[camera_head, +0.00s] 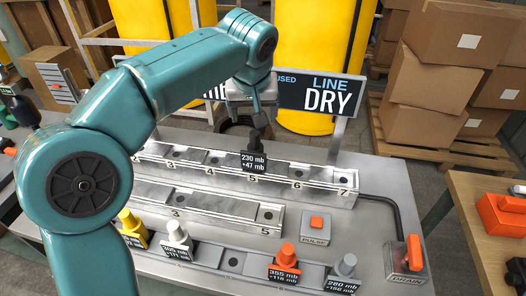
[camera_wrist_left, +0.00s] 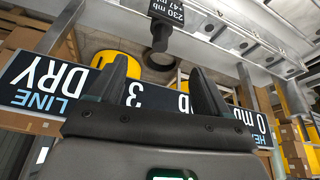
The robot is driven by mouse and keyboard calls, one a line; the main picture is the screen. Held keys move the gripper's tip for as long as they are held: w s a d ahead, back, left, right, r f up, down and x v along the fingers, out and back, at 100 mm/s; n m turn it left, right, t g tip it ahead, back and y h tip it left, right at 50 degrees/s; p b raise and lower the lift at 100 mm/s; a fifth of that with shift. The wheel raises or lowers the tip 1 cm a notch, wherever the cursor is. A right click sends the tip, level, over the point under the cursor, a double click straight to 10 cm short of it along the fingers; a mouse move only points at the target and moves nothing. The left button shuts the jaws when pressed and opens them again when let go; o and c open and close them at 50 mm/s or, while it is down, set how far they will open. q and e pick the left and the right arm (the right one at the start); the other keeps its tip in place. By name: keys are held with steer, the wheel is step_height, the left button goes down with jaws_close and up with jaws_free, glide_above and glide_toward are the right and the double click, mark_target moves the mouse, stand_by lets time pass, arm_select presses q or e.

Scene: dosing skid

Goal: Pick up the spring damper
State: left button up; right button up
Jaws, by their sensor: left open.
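A small dark piece with a tag reading 230 mb, +47 mb (camera_head: 254,162) stands upright on the rear metal rail near position 5, below my left gripper. No label names the spring damper, so I cannot tell for certain that this is it. It also shows in the left wrist view, as a dark piece (camera_wrist_left: 161,38) at the top, beyond the fingers. My left gripper (camera_head: 257,106) is open and empty, its fingers (camera_wrist_left: 160,80) spread and apart from the piece. Similar tagged pieces, yellow (camera_head: 129,220), white (camera_head: 177,233), orange (camera_head: 285,258) and grey (camera_head: 345,266), stand on the front rail.
A shorter middle rail (camera_head: 225,206) lies between the others. An orange pulse button (camera_head: 316,223) and a red drain lever (camera_head: 414,253) are at the right. A LINE DRY sign (camera_head: 322,93) stands behind the rails. Boxes (camera_head: 440,80) are stacked at the back right.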

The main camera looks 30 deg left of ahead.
mark_target(255, 141)
arm_select(q)
steer(key=x, duration=1)
steer(key=shift+s+d+f, duration=0.1)
steer(key=shift+s+d, duration=0.05)
steer(key=x, duration=0.3)
steer(key=p+x, duration=0.1)
steer(key=x, duration=0.1)
steer(key=shift+w+a+f, duration=0.2)
steer(key=shift+w+a, duration=0.1)
steer(key=shift+a, duration=0.05)
jaws_close()
